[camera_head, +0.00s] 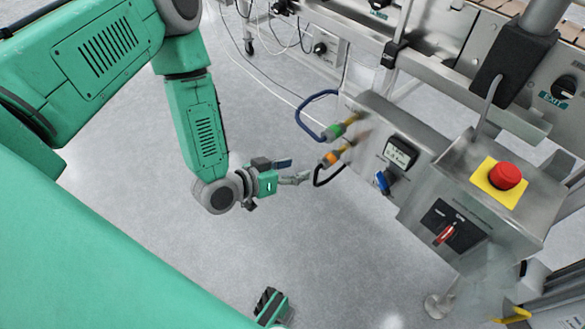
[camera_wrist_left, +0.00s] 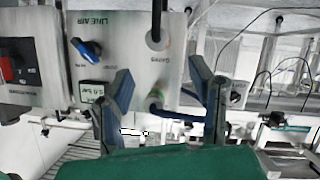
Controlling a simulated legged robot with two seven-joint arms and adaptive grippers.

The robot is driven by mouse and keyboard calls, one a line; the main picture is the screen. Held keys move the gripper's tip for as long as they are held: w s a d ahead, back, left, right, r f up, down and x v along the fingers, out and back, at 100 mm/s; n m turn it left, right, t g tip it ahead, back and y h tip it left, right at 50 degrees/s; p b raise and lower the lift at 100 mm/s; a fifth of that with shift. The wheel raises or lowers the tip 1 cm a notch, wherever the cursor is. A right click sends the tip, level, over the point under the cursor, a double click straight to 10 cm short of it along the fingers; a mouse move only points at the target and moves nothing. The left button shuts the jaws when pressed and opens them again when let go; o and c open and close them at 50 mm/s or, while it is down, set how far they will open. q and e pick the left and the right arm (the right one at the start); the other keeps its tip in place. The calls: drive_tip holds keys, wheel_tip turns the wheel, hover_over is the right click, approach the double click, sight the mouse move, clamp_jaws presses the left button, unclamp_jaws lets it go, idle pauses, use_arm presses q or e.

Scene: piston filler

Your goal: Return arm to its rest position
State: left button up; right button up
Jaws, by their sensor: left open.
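My left arm comes in from the left in the head view, bent at the elbow, with the forearm hanging down. My left gripper (camera_head: 294,178) is at its lower end, left of the filler's control panel and above the floor. In the left wrist view, the two fingers of the left gripper (camera_wrist_left: 165,95) stand wide apart. I see nothing held between them. The panel shows behind them, upside down. A small green and black part at the bottom edge of the head view may be my right gripper; its fingers cannot be made out.
The steel panel (camera_head: 375,150) carries a blue knob (camera_head: 382,181), a gauge (camera_head: 400,153) and hose fittings with a blue hose (camera_head: 307,118) and a black hose. A red emergency button (camera_head: 506,175) and a red switch (camera_head: 444,235) are farther right. Bare floor (camera_head: 340,260) lies below.

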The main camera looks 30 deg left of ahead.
use_arm(q)
drive_tip(key=shift+s+a+r, duration=0.15)
drive_tip(key=shift+s, duration=0.15)
drive_tip(key=s+a+r+g+y+p, duration=0.1)
drive_tip(key=s+g+p, duration=0.3)
drive_tip(key=s, duration=0.4)
drive_tip(key=s+a+r+n+g+y+p, duration=0.1)
drive_tip(key=s+a+r+g+y+p, duration=0.1)
drive_tip(key=s, duration=0.5)
drive_tip(key=s+a+r+g+y+p, duration=0.2)
drive_tip(key=s+g+p, duration=0.3)
drive_tip(key=s, duration=0.3)
drive_tip(key=shift+s+a+r+g+y+p, duration=0.15)
drive_tip(key=shift+s+r+g+y+p, duration=0.15)
drive_tip(key=shift+r+y, duration=0.35)
drive_tip(key=shift+r, duration=0.1)
drive_tip(key=shift+w, duration=0.1)
idle(1.0)
